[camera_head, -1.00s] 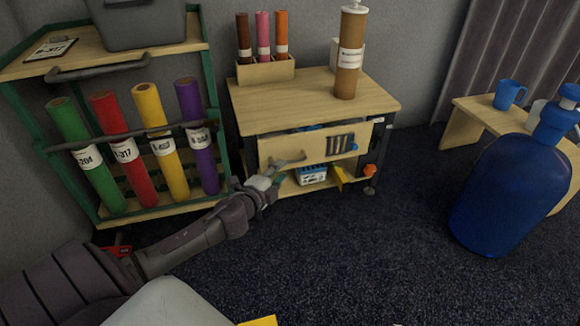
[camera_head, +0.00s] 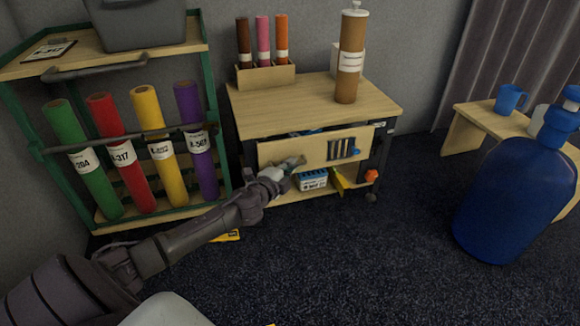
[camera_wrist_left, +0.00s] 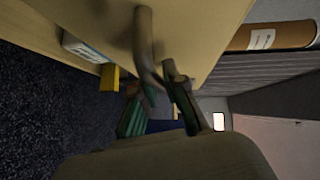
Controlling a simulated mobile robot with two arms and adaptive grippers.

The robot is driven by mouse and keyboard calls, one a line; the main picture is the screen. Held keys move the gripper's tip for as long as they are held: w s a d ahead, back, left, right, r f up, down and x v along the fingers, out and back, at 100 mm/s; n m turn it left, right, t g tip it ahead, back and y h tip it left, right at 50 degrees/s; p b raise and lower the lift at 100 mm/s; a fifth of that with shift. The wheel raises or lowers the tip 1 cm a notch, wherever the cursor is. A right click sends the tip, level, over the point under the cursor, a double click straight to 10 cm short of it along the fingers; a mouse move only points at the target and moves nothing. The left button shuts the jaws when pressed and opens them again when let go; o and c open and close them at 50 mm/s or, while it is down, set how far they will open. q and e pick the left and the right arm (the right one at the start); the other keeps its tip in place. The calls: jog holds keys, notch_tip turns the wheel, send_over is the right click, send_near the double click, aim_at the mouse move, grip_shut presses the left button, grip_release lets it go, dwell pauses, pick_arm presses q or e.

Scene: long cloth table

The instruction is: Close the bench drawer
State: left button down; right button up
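The bench (camera_head: 375,104) is a low wooden unit with a pale top. Its drawer (camera_head: 318,152) has a pale wooden front with dark slots at the right, and stands partly pulled out, with contents just showing in the gap above the front. My left gripper (camera_head: 285,168) is at the left part of the drawer front, by its grey handle. In the left wrist view, the wooden front (camera_wrist_left: 105,25) fills the top, with a curved grey bar and my left gripper (camera_wrist_left: 165,95) close together. Whether the fingers hold the handle is unclear. My right gripper is not in view.
A green-framed rack (camera_head: 222,150) with coloured tubes stands close left of the bench. A blue and white box (camera_head: 312,180) sits on the lower shelf. A big blue bottle (camera_head: 510,205) stands at the right.

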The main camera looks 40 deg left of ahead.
aim_at(284, 159)
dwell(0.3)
pick_arm(q)
jog(key=w+a, duration=0.2)
jog(key=a, duration=0.1)
jog(key=shift+w, duration=0.2)
jog(key=shift+a, duration=0.2)
jog(key=c, duration=1.2)
grip_release()
jog(key=shift+w, duration=0.1)
jog(key=s, duration=0.4)
jog(key=s+d+r, duration=0.1)
jog(key=s, duration=0.6)
jog(key=shift+s+d+r, duration=0.25)
jog(key=shift+s+r, duration=0.1)
jog(key=shift+s, duration=0.05)
